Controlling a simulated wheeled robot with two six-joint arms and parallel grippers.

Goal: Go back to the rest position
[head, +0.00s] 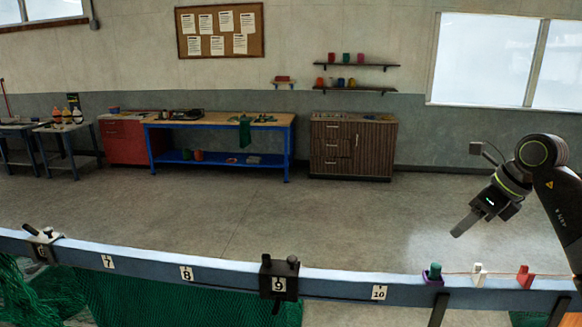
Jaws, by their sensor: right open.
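My right gripper (467,222) hangs from my right arm at the right of the head view. It is open and empty, its fingers pointing down and to the left. It is in the air above the blue rail (340,283), clear of it, with the grey floor behind. The fingers overlap from this side, so the gap between them is hard to see. My left gripper and left arm are not in view.
The rail crosses the front, with numbered labels, a black clamp (279,278), a green and purple piece (433,273), a white clip (479,274) and a red clip (525,276). Green net (180,298) hangs below. Workbench (220,121) and cabinet (352,147) stand far back; the floor between is clear.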

